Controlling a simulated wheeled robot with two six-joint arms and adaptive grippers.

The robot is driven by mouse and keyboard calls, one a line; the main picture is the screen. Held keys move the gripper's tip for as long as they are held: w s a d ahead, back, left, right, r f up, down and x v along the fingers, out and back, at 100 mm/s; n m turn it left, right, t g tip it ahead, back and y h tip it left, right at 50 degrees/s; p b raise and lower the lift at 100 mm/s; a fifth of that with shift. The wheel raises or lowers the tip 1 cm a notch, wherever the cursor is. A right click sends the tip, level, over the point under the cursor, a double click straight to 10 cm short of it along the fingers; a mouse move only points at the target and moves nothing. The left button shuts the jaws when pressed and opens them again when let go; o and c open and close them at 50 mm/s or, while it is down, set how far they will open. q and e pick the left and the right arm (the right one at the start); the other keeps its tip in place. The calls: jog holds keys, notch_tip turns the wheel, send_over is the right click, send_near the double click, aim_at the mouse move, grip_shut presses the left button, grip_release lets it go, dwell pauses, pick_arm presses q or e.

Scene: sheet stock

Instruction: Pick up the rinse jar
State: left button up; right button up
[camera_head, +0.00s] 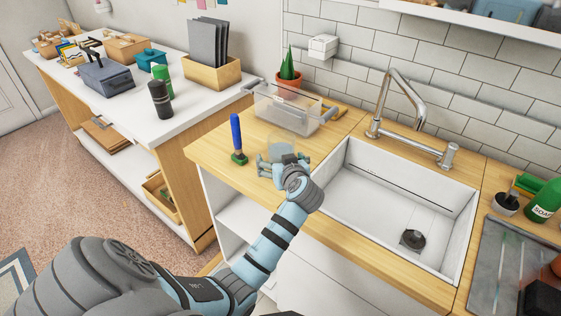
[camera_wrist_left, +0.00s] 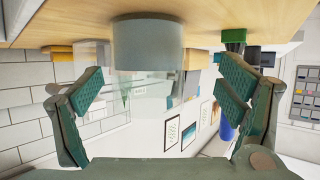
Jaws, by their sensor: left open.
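The rinse jar (camera_head: 281,147) is a clear cup with greyish contents. It stands on the wooden counter left of the sink. In the left wrist view, where the picture is upside down, the rinse jar (camera_wrist_left: 147,45) stands at the counter surface with its clear part toward the middle. My left gripper (camera_head: 284,164) is at the near side of the jar, low over the counter. In the left wrist view, my left gripper (camera_wrist_left: 165,90) is open, with its green-padded fingers on either side of the jar and gaps on both sides. My right gripper is not in view.
A blue-handled brush (camera_head: 236,135) stands upright just left of the jar. A clear plastic box (camera_head: 287,108) and a potted cactus (camera_head: 289,75) are behind it. The sink (camera_head: 390,205) with a tall faucet (camera_head: 398,90) is on the right. Counter between brush and front edge is clear.

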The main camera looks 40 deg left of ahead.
pick_arm(q)
jog(key=w+a+b, duration=0.1)
jog(key=w+a+f+b, duration=0.2)
jog(key=w, duration=0.1)
jog(key=shift+f+b, duration=0.15)
jog(key=shift+b, duration=0.2)
jog(key=shift+w+a, duration=0.15)
jog(key=shift+w, duration=0.1)
jog(key=shift+s+r, duration=0.15)
jog(key=shift+r, duration=0.2)
jog(key=c, duration=1.7)
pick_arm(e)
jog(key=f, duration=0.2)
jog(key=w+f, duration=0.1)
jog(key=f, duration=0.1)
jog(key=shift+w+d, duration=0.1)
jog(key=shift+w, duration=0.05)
